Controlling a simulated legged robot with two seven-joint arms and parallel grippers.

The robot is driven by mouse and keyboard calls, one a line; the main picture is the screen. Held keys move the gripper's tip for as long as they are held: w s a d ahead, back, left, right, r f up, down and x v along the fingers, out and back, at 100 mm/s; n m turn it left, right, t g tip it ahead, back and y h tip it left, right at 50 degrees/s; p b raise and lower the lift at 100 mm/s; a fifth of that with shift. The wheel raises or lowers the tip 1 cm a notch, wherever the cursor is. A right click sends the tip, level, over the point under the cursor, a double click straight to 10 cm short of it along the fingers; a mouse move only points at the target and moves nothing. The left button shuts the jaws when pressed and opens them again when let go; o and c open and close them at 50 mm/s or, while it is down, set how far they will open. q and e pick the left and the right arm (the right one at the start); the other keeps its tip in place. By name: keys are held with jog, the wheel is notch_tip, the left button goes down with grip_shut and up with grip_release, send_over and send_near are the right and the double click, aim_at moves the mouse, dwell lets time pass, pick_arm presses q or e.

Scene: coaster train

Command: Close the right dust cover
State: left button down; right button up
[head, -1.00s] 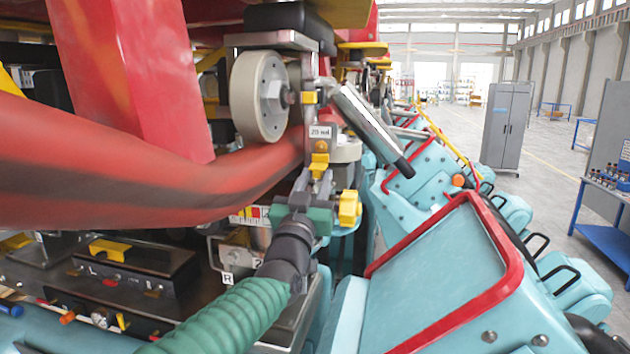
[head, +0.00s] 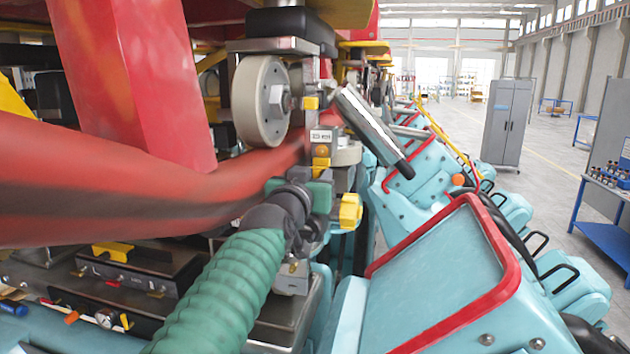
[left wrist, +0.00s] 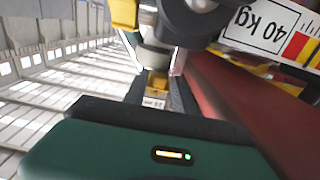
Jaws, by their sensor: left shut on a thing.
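My left gripper (head: 320,175) reaches up from my green-sleeved arm, below the pale wheel. It is shut on a small labelled piece with a yellow block (head: 321,162). The piece also shows in the left wrist view (left wrist: 156,85), between the dark fingers. The label (head: 321,136) appears to read 25 mm. A dark box with a yellow handle (head: 112,250) lies at the lower left. I cannot tell for sure which part is the right dust cover; the area beside and below the gripper is partly hidden by my arm. My right gripper is not in view.
A thick red tube (head: 130,185) and a red post (head: 130,80) crowd the left of my gripper. The pale wheel (head: 262,100) hangs just above. A silver cylinder (head: 368,125) and turquoise seats with red rims (head: 445,270) stand to the right.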

pick_arm(q)
jog(key=shift+s+a+r+g+y, duration=0.1)
jog(key=shift+r+g+y, duration=0.2)
jog(key=shift+r+g, duration=0.45)
jog(key=shift+s+r+g, duration=0.1)
jog(key=shift+r+g, duration=0.25)
jog(key=shift+g, duration=0.1)
jog(key=c, duration=1.4)
grip_release()
jog(key=shift+o, duration=0.4)
jog(key=shift+f, duration=0.25)
